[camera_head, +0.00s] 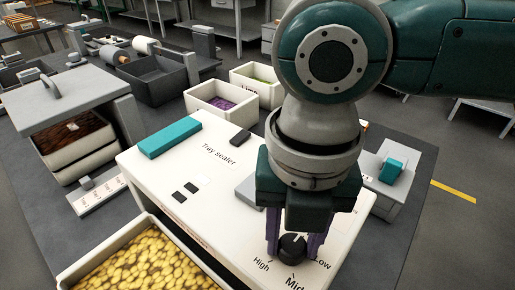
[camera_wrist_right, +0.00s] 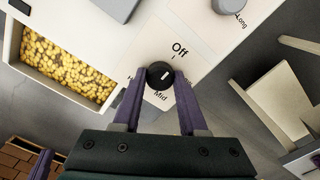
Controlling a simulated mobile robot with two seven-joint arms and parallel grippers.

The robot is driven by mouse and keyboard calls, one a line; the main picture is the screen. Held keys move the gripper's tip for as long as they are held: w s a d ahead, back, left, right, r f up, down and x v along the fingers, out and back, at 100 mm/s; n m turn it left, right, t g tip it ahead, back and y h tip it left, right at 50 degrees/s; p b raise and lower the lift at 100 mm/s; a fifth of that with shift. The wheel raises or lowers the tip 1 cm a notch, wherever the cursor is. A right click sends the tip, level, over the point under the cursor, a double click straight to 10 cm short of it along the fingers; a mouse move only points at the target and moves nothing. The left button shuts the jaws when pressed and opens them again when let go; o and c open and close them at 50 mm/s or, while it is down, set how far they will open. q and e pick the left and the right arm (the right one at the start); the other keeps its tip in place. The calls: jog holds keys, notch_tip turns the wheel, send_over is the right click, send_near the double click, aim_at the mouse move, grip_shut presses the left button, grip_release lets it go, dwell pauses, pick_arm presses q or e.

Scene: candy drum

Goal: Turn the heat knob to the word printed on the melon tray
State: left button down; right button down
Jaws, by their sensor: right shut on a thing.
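The heat knob (camera_head: 292,246) is a black round dial with a white pointer mark, on the front right of the white tray sealer. High, Mid and Low are printed around it; Off shows in the right wrist view, beside the knob (camera_wrist_right: 160,75). There the white mark points up and right, roughly between Off and the right finger. My right gripper (camera_head: 293,247) has its purple fingers shut on the knob's sides. A tray with green contents (camera_head: 242,77) stands at the back, possibly the melon tray; its dark print is too small to read. My left gripper is out of view.
A tray of purple pieces (camera_head: 197,103) stands beside the green one. A tray of yellow pieces (camera_head: 75,281) sits at the sealer's front left. A teal bar (camera_head: 170,139) lies on the sealer top. A scale with a teal block (camera_head: 391,170) stands to the right.

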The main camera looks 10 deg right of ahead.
jog(key=shift+r+m+p, duration=0.25)
jog(key=shift+m+p, duration=0.65)
jog(key=shift+p, duration=0.3)
jog(key=m+p, duration=0.4)
jog(key=shift+m, duration=0.3)
jog(key=m+p, duration=0.2)
jog(key=m, duration=0.1)
jog(key=shift+m, duration=0.3)
jog(key=m+p, duration=0.3)
jog(key=m, duration=0.1)
jog(key=shift+f+m, duration=0.1)
jog(key=shift+m, duration=0.2)
jog(key=m+p, duration=0.2)
jog(key=m, duration=0.4)
jog(key=m+p, duration=0.1)
jog(key=m, duration=0.2)
jog(key=shift+m, duration=0.3)
jog(key=shift+f+m+p, duration=0.1)
jog(key=shift+m+p, duration=0.45)
jog(key=shift+m, duration=1.05)
